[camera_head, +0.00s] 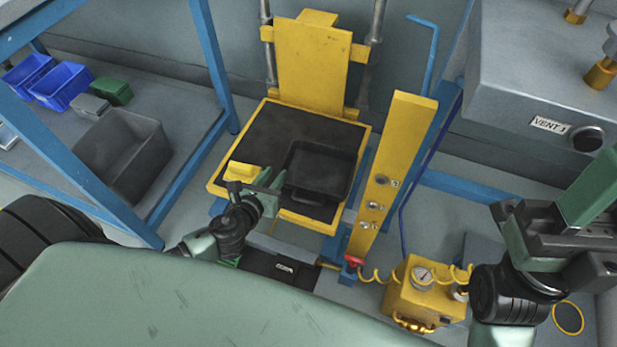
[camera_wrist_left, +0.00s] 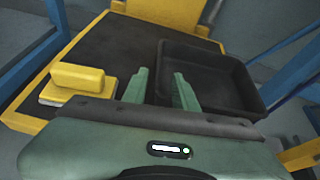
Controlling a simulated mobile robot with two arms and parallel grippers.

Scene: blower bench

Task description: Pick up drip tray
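The black drip tray (camera_head: 322,172) is a shallow rectangular tray lying on the dark top of a yellow-edged lift platform (camera_head: 285,127). In the left wrist view the drip tray (camera_wrist_left: 215,80) is to the right of the fingers. My left gripper (camera_head: 268,180) is at the tray's near left side. In the left wrist view my left gripper (camera_wrist_left: 160,88) has its fingers apart with nothing between them. Its right finger overlaps the tray's left wall; contact cannot be told. My right gripper (camera_head: 578,205) is at the right, away from the tray, its finger gap unclear.
A yellow block (camera_head: 242,172) sits on the platform's left side. A yellow post (camera_head: 390,170) with buttons stands right of the tray. A yellow gauge box (camera_head: 425,293) is at front right. A blue-framed shelf (camera_head: 190,130) with bins stands left.

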